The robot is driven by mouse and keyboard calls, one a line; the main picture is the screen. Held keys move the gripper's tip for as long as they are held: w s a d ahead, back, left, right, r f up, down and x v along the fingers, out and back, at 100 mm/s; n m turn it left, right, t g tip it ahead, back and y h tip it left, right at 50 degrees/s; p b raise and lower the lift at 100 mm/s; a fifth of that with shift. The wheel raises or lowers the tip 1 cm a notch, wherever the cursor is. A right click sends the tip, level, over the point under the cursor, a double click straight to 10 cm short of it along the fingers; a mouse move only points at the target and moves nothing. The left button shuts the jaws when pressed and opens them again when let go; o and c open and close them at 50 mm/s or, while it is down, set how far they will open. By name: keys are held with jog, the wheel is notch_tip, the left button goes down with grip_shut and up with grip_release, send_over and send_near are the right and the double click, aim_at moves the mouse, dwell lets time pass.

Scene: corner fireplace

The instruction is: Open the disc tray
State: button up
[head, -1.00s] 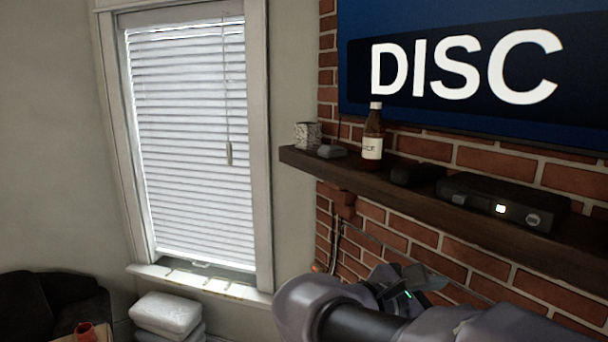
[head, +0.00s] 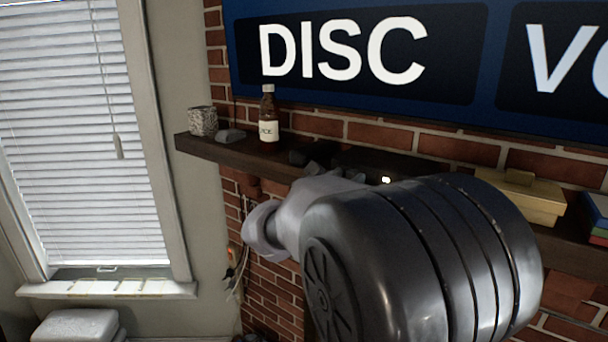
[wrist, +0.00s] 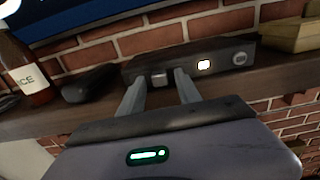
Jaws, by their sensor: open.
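A dark, flat disc player (wrist: 215,66) sits on the wooden mantel shelf in the wrist view. Its front has a small grey square button at the left, a lit white square and a round knob. No opened tray shows on it. In the head view the player (head: 375,162) is mostly hidden behind my arm. My gripper (wrist: 159,82) is open and empty. Its two fingers point at the front of the player, with the grey button (wrist: 159,79) showing between their tips. I cannot tell whether a finger touches the player.
A brown bottle (head: 268,118), a grey item (head: 230,135) and a patterned cup (head: 203,121) stand on the left of the shelf (head: 215,152). A screen reading DISC (head: 345,50) hangs above.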

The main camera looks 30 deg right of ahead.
jog(key=shift+w+d, duration=0.1)
jog(key=shift+d, duration=0.05)
grip_shut()
dwell(1.4)
